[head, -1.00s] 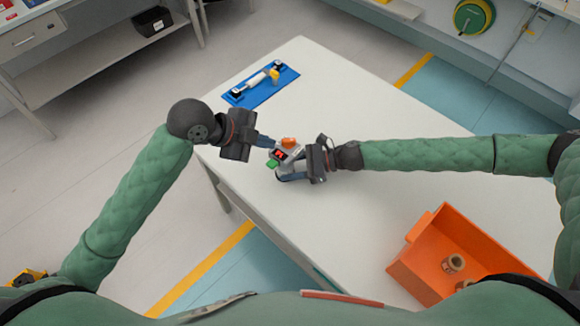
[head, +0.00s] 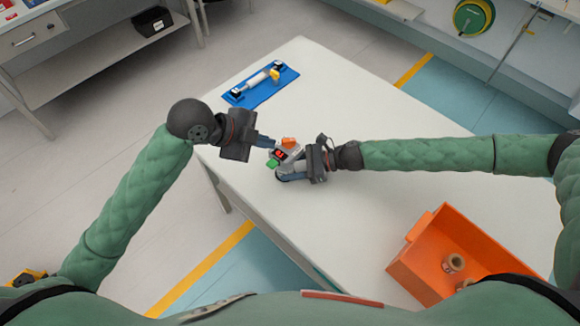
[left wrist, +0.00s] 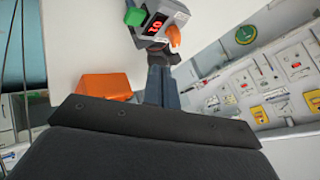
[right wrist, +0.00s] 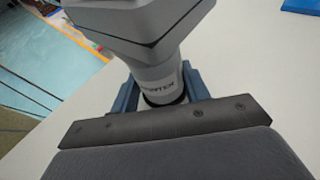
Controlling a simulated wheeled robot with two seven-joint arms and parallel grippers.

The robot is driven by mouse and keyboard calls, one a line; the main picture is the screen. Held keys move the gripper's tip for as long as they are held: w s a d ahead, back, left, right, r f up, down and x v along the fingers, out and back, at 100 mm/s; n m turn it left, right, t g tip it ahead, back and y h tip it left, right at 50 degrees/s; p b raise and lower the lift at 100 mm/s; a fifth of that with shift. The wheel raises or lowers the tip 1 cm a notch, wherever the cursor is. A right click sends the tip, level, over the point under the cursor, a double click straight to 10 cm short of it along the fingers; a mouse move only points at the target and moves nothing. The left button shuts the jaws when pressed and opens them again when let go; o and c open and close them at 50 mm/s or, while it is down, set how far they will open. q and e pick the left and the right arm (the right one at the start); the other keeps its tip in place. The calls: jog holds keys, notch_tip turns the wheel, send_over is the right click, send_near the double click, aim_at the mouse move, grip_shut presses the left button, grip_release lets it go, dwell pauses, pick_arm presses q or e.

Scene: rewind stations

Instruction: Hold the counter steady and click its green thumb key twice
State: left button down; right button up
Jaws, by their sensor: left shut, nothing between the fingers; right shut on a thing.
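The counter (head: 293,155) is a grey device with a red-lit display, an orange part (head: 288,142) on top and a green thumb key (head: 272,164) on its side. My right gripper (head: 286,176) is shut on the counter's round grey lower body (right wrist: 160,82), with a blue finger on either side in the right wrist view. My left gripper (head: 273,143) is shut and empty, its fingertips close beside the counter near the orange part. The left wrist view shows the green key (left wrist: 134,16) off to the left of the fingertips. Whether the fingertips touch the counter I cannot tell.
A blue mat (head: 246,100) with a white and yellow tool lies at the far end of the white table (head: 370,110). An orange bin (head: 418,258) with brown spools stands at the near right. The table's middle right is clear.

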aim_at(272, 164)
dwell(0.4)
pick_arm(q)
jog(key=shift+f, duration=3.05)
jog(key=shift+f, duration=0.1)
dwell(0.6)
